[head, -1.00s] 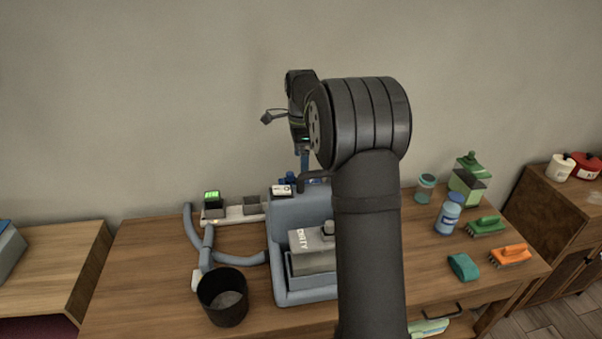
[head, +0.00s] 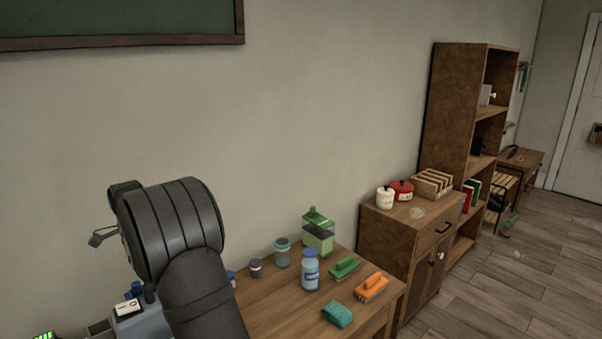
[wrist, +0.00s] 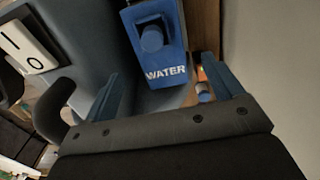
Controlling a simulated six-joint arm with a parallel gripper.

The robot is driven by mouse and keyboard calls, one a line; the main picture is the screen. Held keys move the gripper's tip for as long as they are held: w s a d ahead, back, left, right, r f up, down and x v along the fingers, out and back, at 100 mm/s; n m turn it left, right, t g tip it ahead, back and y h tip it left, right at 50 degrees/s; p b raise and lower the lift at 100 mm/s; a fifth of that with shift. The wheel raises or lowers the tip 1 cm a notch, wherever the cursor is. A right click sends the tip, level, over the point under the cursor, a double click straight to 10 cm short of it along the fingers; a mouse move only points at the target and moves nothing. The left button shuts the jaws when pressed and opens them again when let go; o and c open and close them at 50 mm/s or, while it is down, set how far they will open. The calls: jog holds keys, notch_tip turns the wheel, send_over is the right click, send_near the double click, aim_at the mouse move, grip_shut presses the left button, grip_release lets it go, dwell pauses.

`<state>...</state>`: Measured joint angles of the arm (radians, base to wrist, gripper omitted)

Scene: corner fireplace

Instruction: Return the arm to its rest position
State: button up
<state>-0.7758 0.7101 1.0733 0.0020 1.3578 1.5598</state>
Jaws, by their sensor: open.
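My gripper (wrist: 160,74) shows in the wrist view with its two blue fingers spread apart and nothing between them. Beyond the fingers is a blue container marked WATER (wrist: 165,72), set in a blue-grey machine (wrist: 92,38). I cannot tell whether the fingers touch the machine. In the head view my dark arm stands at the lower left, bent at its top joint.
On the wooden table (head: 270,300) stand a blue bottle (head: 310,272), a green dispenser (head: 318,235), a green brush (head: 343,267), an orange brush (head: 371,287) and a teal sponge (head: 337,313). A cabinet (head: 385,245) and tall shelf (head: 452,110) stand right. Air above the table's right side is clear.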

notch_tip(320, 180, down, 7)
jog(key=shift+f, duration=0.1)
jog(key=shift+r, duration=1.85)
jog(key=shift+r, duration=12.35)
jog(key=s+a+f, duration=0.3)
jog(key=s+a, duration=0.4)
jog(key=s, duration=0.1)
jog(key=s+a+f, duration=0.3)
jog(key=s+a, duration=0.4)
jog(key=s, duration=0.2)
jog(key=shift+s+a+f, duration=0.15)
jog(key=shift+a+f, duration=0.05)
jog(key=shift+a, duration=0.1)
